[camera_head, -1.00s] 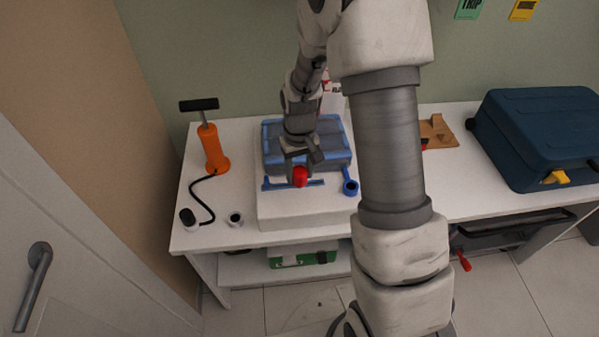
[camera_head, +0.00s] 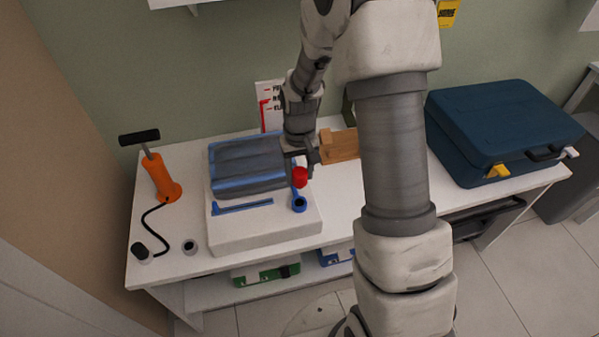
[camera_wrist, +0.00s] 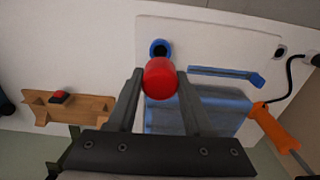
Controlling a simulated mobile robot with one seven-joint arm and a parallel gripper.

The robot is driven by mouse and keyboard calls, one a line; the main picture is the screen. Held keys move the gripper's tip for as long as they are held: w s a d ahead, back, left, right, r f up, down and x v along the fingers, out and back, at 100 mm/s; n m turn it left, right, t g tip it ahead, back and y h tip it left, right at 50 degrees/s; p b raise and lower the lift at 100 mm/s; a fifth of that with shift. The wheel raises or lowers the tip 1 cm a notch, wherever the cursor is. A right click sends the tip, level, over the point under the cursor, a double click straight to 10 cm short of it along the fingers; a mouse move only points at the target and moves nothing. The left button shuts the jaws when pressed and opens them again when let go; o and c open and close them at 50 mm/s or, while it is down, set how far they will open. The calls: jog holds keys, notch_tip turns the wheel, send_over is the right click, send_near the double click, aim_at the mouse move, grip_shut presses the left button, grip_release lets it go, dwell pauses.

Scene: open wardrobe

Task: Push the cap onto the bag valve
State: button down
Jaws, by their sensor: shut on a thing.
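My gripper (camera_head: 302,165) is shut on the red cap (camera_head: 300,177). In the wrist view the cap (camera_wrist: 160,82) sits between the two fingertips (camera_wrist: 160,72). The bag (camera_head: 242,165), blue and grey, lies on a white slab (camera_head: 235,238). The blue valve (camera_head: 299,204), a ring with a dark opening, is at the slab's front right. It also shows in the wrist view (camera_wrist: 160,47), just beyond the cap. In both views the cap appears apart from the valve; its exact height above the slab is hard to tell. A blue strip (camera_head: 243,207) lies left of the valve.
A dark blue case (camera_head: 500,130) is at the right.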

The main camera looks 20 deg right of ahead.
aim_at(299, 187)
jog(key=shift+f, duration=0.1)
dwell(0.3)
jog(key=shift+f+b, duration=2.3)
jog(key=shift+f, duration=0.55)
jog(key=shift+f+b, duration=1.3)
jog(key=shift+f, duration=0.15)
jog(key=shift+c, duration=1.1)
grip_release()
jog(key=shift+r, duration=0.1)
notch_tip(299, 187, up, 17)
jog(key=shift+r+p, duration=0.1)
jog(key=shift+p, duration=1.05)
